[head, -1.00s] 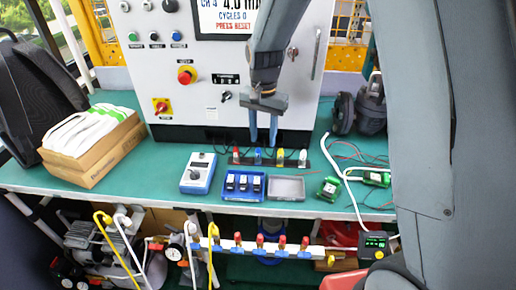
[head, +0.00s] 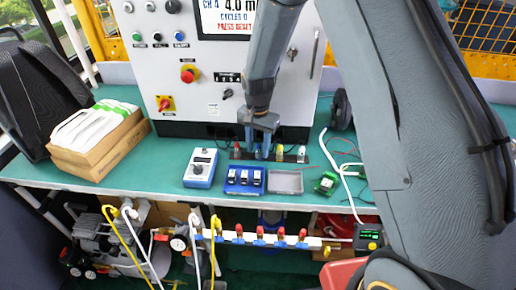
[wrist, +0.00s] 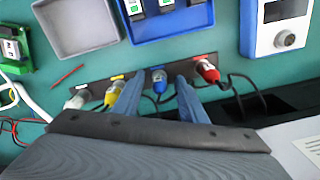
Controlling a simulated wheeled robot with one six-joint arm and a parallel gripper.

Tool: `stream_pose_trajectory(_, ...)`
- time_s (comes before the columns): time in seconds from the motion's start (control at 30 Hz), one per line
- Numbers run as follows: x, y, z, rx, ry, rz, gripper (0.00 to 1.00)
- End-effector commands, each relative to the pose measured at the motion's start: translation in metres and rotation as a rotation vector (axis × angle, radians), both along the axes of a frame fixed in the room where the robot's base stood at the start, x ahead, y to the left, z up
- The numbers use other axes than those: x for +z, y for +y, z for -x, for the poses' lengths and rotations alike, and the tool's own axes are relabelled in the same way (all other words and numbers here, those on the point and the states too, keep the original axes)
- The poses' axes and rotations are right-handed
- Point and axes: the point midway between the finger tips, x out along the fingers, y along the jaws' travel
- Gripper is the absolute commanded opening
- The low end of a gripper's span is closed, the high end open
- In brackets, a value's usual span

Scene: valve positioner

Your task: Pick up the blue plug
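The blue plug (wrist: 159,82) stands in a dark strip (wrist: 98,88) in the wrist view, between a yellow plug (wrist: 116,92) and a red plug (wrist: 207,70). A white plug (wrist: 76,99) is at the strip's left end. My gripper (wrist: 160,88) is open, with one blue finger on each side of the blue plug. I cannot tell whether either finger touches it. In the head view my gripper (head: 258,148) points down over the strip, and its fingers mostly hide the blue plug. The yellow plug (head: 279,150) is just right of the fingers.
A blue tray (head: 230,190) with small modules, an empty grey tray (head: 285,192) and a blue-white meter (head: 201,168) sit in front of the strip. The control cabinet (head: 190,105) stands close behind. Cables and a green board (head: 326,184) lie to the right.

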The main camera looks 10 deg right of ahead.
Motion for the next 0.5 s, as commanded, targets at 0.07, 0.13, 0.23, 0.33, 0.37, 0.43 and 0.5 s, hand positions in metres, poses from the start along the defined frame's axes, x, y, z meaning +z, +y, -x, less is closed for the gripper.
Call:
stream_pose_trajectory(0.07,-0.0003,-0.0001,-0.0002,0.000,0.000,0.000,0.38)
stream_pose_trajectory(0.13,-0.0002,-0.0002,-0.0002,0.000,0.000,0.000,0.38)
stream_pose_trajectory(0.23,-0.0001,-0.0002,-0.0001,0.000,0.000,0.000,0.27)
stream_pose_trajectory(0.33,-0.0001,-0.0002,-0.0001,0.000,0.000,0.000,0.10)
stream_pose_trajectory(0.37,0.0000,-0.0002,-0.0001,0.000,0.000,0.000,0.05)
stream_pose_trajectory(0.43,0.0000,-0.0002,-0.0001,0.000,0.000,0.000,0.00)
stream_pose_trajectory(0.5,0.0001,-0.0001,-0.0002,0.000,0.000,0.000,0.00)
